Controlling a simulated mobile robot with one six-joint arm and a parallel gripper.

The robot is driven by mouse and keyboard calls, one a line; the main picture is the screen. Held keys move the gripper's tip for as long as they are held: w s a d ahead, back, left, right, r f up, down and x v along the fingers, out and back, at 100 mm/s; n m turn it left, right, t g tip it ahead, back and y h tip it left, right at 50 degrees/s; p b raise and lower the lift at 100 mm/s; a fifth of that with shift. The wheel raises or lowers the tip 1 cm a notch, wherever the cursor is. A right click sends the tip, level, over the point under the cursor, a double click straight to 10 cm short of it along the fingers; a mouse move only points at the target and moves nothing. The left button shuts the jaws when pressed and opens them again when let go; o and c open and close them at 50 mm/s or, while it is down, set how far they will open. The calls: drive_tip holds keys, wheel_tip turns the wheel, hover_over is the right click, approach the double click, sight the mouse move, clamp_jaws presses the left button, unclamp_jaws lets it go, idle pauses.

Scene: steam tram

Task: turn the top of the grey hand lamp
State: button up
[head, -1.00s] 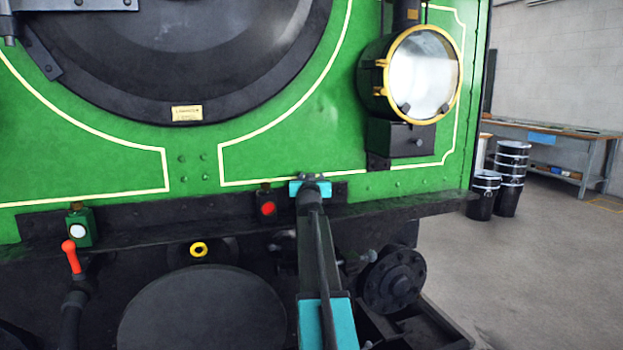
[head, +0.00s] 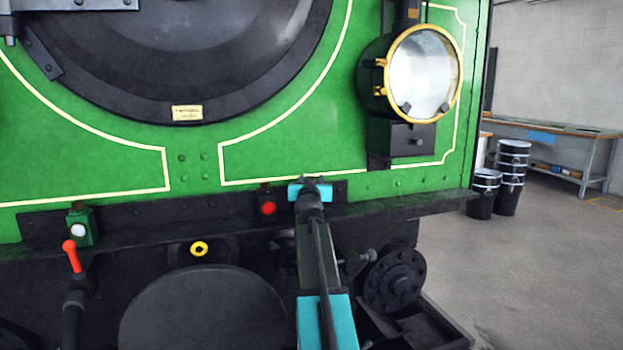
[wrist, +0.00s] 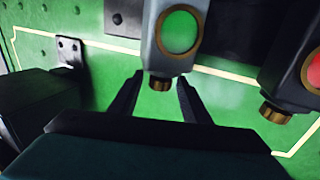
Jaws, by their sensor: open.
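The grey hand lamp (wrist: 175,30) shows upside down in the wrist view, with a round green lens. Its ribbed brass top (wrist: 160,84) points down in that picture. My gripper (wrist: 160,79) is open, with one dark finger on each side of the brass top. I cannot tell whether either finger touches it. In the head view, my gripper's teal wrist end (head: 310,189) is at the footplate, right of a red-lensed lamp (head: 268,208). The grey lamp is hidden behind my arm there.
The red-lensed lamp with its brass top (wrist: 271,112) is close beside my gripper. A green lamp with a white lens (head: 80,229) stands at the left of the footplate (head: 420,207). A large brass-rimmed headlamp (head: 422,72) is above right. Black drums (head: 512,170) stand at the far right.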

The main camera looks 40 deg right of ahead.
drive_tip(key=v, duration=0.9)
drive_tip(key=shift+p, duration=0.3)
drive_tip(key=shift+s+a, duration=0.15)
drive_tip(key=shift+s, duration=0.1)
idle(0.4)
